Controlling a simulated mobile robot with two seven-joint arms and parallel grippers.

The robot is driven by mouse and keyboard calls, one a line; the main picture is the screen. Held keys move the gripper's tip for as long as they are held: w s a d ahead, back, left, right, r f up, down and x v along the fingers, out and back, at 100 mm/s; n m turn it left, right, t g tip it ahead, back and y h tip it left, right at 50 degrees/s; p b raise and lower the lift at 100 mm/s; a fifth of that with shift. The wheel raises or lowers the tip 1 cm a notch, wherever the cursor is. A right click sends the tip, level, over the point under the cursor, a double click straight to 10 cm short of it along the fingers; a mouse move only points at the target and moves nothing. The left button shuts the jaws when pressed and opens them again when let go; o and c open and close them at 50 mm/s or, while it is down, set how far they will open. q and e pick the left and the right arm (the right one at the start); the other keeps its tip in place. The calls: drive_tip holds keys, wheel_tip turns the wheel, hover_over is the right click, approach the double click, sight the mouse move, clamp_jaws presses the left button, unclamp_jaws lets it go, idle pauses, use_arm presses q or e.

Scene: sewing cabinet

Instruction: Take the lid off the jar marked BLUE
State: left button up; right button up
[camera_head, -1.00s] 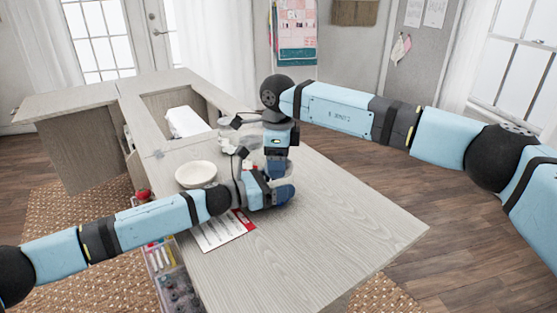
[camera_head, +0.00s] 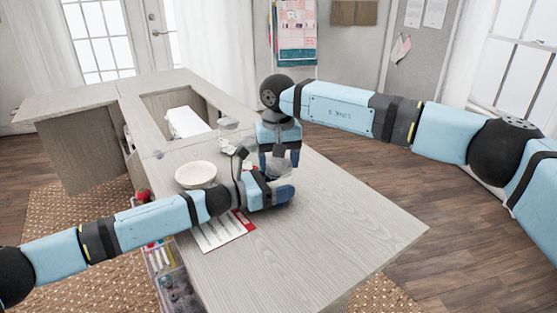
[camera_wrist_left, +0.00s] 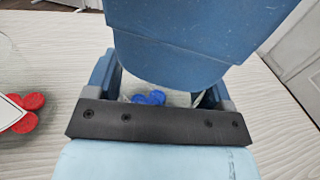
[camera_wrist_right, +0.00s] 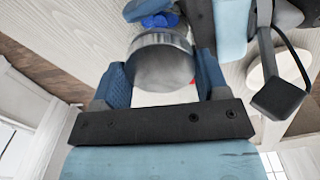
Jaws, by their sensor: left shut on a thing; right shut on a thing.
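A clear jar with blue pieces inside (camera_wrist_left: 150,97) is between the fingers of my left gripper (camera_wrist_left: 160,90); its label is hidden. My left gripper is shut on this jar low over the table, and shows in the head view (camera_head: 272,190). A round silver lid (camera_wrist_right: 162,62) is between the fingers of my right gripper (camera_wrist_right: 160,80), which is shut on it. In the head view my right gripper (camera_head: 279,157) points down from above, over the left gripper. I cannot tell whether the lid still touches the jar. Blue pieces (camera_wrist_right: 158,18) show beyond the lid.
A clear jar with red pieces (camera_wrist_left: 25,112) stands left in the left wrist view. In the head view, a pale bowl (camera_head: 196,174) and a red-and-white sheet (camera_head: 222,233) lie left of my grippers. The table's front right (camera_head: 340,220) is clear.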

sight(278, 163)
drive_tip(key=shift+r, duration=0.1)
idle(0.6)
drive_tip(key=shift+r, duration=1)
drive_tip(key=shift+r, duration=2)
use_arm(q)
drive_tip(key=o, duration=1.7)
